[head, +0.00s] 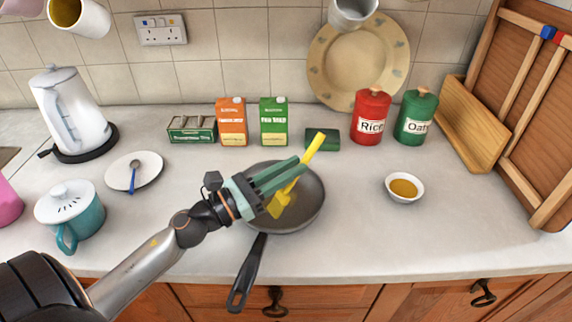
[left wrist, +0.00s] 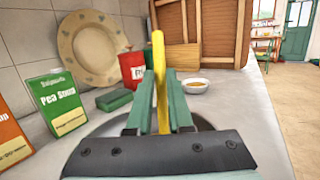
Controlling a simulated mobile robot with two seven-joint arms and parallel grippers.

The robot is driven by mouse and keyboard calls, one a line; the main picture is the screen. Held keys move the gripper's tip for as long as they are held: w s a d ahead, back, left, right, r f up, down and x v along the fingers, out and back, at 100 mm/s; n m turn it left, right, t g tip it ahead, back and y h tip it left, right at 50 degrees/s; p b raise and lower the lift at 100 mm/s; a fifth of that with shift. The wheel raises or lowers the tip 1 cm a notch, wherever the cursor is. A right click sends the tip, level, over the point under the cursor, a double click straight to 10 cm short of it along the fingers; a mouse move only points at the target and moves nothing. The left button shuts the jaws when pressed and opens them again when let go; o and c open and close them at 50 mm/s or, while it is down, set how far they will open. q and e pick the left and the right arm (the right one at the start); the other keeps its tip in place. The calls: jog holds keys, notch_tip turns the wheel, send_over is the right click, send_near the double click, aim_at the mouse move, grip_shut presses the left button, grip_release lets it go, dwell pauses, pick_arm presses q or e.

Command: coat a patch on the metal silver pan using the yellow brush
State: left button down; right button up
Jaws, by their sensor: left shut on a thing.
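The silver-grey metal pan (head: 312,207) lies on the counter in the head view, its dark handle pointing to the front edge. My left gripper (head: 297,168) is over the pan and shut on the yellow brush (head: 316,146). The brush is tilted, handle up and to the right, with its wide yellow head (head: 278,206) low over the pan. I cannot tell whether the head touches the pan. In the left wrist view the brush handle (left wrist: 159,65) stands up between the fingers, and the gripper hides most of the pan. My right gripper is not in view.
A small bowl of amber liquid (head: 404,188) stands to the right. Behind the pan are orange (head: 231,121) and green (head: 273,121) cartons, a green block (head: 322,139), and red (head: 370,117) and green (head: 415,118) canisters. A kettle, plate and teal pot stand left.

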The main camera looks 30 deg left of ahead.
pick_arm(q)
jog(key=shift+w+d, duration=0.1)
jog(key=shift+d, duration=0.1)
jog(key=shift+w, duration=0.15)
jog(key=shift+w+a+b, duration=0.6)
jog(key=shift+w+a, duration=0.5)
jog(key=shift+w, duration=2.2)
jog(key=s+d, duration=0.3)
jog(key=s, duration=0.3)
jog(key=shift+s+d+f+p, duration=0.15)
jog(key=shift+s+d+p, duration=0.15)
jog(key=shift+s+p, duration=0.05)
notch_tip(320, 180, up, 6)
jog(key=p, duration=0.5)
jog(key=shift+p, duration=0.35)
jog(key=shift+r, duration=0.25)
